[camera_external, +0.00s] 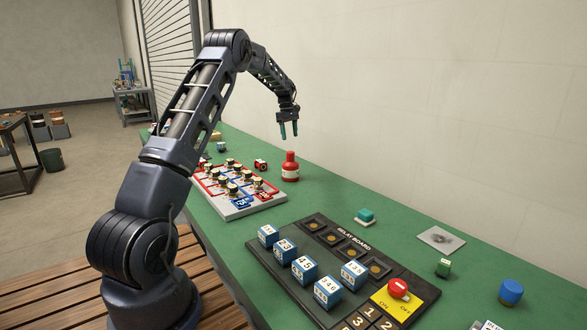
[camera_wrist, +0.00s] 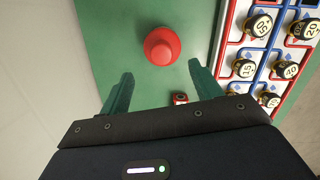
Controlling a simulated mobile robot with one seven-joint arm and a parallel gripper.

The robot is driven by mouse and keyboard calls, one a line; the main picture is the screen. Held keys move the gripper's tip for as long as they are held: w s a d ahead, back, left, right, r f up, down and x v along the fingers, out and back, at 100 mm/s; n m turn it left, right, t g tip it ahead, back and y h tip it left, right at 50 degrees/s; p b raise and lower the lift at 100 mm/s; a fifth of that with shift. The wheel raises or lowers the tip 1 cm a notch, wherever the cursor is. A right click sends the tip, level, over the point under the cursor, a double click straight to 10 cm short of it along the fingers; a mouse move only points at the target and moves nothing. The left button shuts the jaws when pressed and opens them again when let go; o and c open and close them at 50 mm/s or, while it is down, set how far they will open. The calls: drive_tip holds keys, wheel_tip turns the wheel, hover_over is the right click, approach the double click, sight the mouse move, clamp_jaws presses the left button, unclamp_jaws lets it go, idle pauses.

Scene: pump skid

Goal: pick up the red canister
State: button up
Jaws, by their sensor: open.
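The red canister (camera_external: 290,168) stands upright on the green bench, close to the valve board's far right corner. It has a narrow neck and a pale label. In the wrist view the canister (camera_wrist: 161,46) is seen from above, beyond the fingertips and roughly centred between them. My gripper (camera_external: 288,131) points down, open and empty, above the canister and apart from it. Its two teal fingers also show in the wrist view (camera_wrist: 160,77).
A white board with red and blue lines (camera_external: 238,208) and several knobs lies left of the canister. A small red block (camera_external: 260,164) is close by. The dark relay board (camera_external: 300,265) with numbered blue cubes is nearer the camera. A pale wall (camera_external: 400,100) runs along the bench's back.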

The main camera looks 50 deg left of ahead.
sight(291, 155)
drive_tip(key=shift+a+f, duration=0.45)
drive_tip(key=shift+f, duration=0.1)
drive_tip(key=f, duration=0.3)
drive_tip(key=d+f, duration=0.1)
drive_tip(key=f, duration=0.6)
drive_tip(key=shift+d+f, duration=0.2)
drive_tip(key=shift+f, duration=0.05)
drive_tip(key=shift+c, duration=0.4)
clamp_jaws()
